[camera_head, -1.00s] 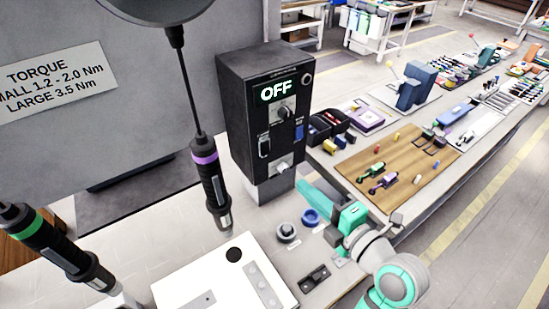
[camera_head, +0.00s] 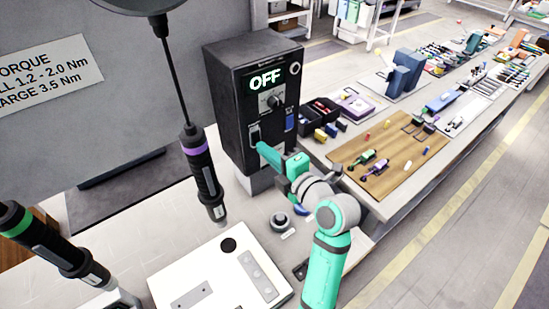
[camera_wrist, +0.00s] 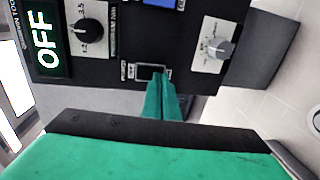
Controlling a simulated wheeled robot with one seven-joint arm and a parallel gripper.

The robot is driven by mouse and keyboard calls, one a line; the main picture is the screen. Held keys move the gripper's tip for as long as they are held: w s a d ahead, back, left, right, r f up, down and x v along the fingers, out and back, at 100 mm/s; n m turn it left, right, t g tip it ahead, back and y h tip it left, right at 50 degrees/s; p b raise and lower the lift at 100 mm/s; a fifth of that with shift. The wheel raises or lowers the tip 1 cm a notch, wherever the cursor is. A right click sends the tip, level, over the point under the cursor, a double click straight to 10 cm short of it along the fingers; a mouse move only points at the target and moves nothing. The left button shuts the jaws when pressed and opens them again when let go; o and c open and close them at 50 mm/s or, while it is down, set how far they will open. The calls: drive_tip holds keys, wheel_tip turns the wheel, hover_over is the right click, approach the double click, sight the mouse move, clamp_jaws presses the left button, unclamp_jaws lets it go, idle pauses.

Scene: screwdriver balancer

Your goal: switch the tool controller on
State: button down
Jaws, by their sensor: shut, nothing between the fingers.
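The tool controller (camera_head: 233,125) is a black box on a stand, and its display (camera_head: 265,79) reads OFF; the display also shows in the wrist view (camera_wrist: 42,40). A rocker switch (camera_head: 255,132) sits on its front, low and left. My gripper (camera_head: 261,148) is shut and empty, its fingertips at the bottom of that switch. In the wrist view the shut fingers (camera_wrist: 162,80) cover part of the switch's frame (camera_wrist: 135,71). I cannot tell whether they touch it.
A dial (camera_wrist: 88,32) and a lower knob (camera_wrist: 219,48) flank the switch in the wrist view. A blue part (camera_head: 290,120) is on the panel's right. A purple-ringed screwdriver (camera_head: 202,175) hangs left of the controller. A white plate (camera_head: 215,280) lies in front.

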drive_tip(key=shift+w+a, duration=0.15)
drive_tip(key=shift+w, duration=0.15)
drive_tip(key=shift+w+a+f, duration=0.1)
drive_tip(key=shift+w, duration=0.05)
idle(0.4)
drive_tip(key=f+v, duration=0.3)
drive_tip(key=v, duration=1)
drive_tip(key=shift+s+d+f, duration=0.15)
drive_tip(key=shift+s+d, duration=0.2)
drive_tip(key=shift+s, duration=0.1)
drive_tip(key=shift+w, duration=0.15)
